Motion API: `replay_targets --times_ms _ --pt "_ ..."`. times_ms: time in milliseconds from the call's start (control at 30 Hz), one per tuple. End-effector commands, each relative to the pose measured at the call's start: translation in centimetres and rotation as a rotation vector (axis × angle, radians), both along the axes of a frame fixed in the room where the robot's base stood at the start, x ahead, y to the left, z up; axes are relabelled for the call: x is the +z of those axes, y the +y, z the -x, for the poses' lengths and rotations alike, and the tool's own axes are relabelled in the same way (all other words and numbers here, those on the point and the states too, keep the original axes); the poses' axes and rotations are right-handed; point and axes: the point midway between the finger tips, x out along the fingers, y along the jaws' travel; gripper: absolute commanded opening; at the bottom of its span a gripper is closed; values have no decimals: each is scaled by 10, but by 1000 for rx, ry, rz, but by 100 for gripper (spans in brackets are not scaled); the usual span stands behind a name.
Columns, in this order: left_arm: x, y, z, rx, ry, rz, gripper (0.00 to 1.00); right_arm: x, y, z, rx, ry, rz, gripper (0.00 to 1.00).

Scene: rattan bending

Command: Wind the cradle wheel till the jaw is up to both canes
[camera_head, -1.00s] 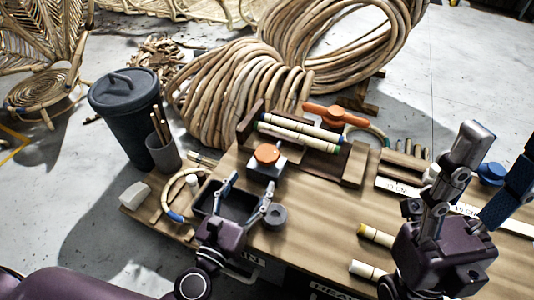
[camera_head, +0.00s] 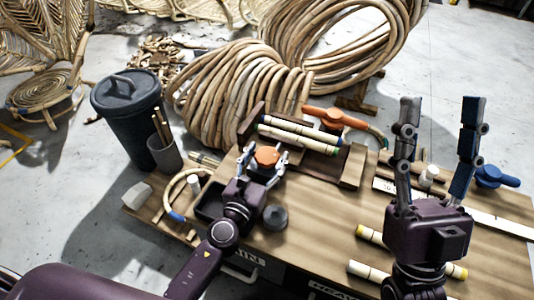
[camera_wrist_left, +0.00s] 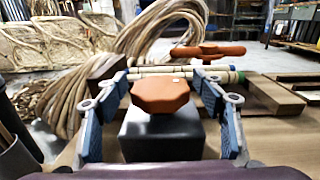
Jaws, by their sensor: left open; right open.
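Two pale canes with green and blue ends (camera_head: 300,134) lie side by side in a dark wooden cradle (camera_head: 353,166). An orange bar-shaped handle (camera_head: 335,117) sits at the cradle's back. An orange many-sided knob (camera_head: 267,156) stands on a dark block just in front of the canes; I cannot tell which orange part is the cradle wheel. My left gripper (camera_head: 265,158) is open, with one finger on each side of the knob. The left wrist view shows the knob (camera_wrist_left: 160,95) between the fingers, with gaps at both sides. My right gripper (camera_head: 441,105) is open and empty at the right.
A dark tray (camera_head: 208,203) and a round grey piece (camera_head: 275,218) lie beside my left gripper. Several marked canes (camera_head: 370,236) lie near the front, by my right arm. A blue piece (camera_head: 495,177) sits at the right. A lidded bin (camera_head: 128,105) stands left of the bench (camera_head: 310,210).

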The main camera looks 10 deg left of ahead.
Motion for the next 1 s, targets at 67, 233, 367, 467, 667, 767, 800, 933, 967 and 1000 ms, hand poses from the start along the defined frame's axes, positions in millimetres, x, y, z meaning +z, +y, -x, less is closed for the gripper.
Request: replay_targets --times_ms 67,233,367,467,667,767,800,933,967,1000 --pt "0 0 -1 0 0 0 63 0 0 0 0 3 1 51" --pt "0 0 -1 0 0 0 63 0 0 0 0 3 1 51" --pt "0 0 -1 0 0 -1 51 0 0 0 0 2 1 51" --pt "0 0 -1 0 0 -1 40 0 0 0 0 2 1 51" --pt "0 0 -1 0 0 -1 20 0 0 0 0 2 1 51" --pt "0 0 -1 -2 0 -1 20 0 0 0 0 1 0 51" --pt "0 0 -1 -3 0 -1 20 0 0 0 0 0 0 51" --pt "-1 0 -1 -15 0 -3 20 0 -1 3 1 -11 -4 51" --pt "-1 0 -1 -19 -1 -4 20 1 -1 4 1 -18 -6 51" --pt "-1 1 -1 -25 -1 -4 20 2 -2 6 1 -29 -9 51"
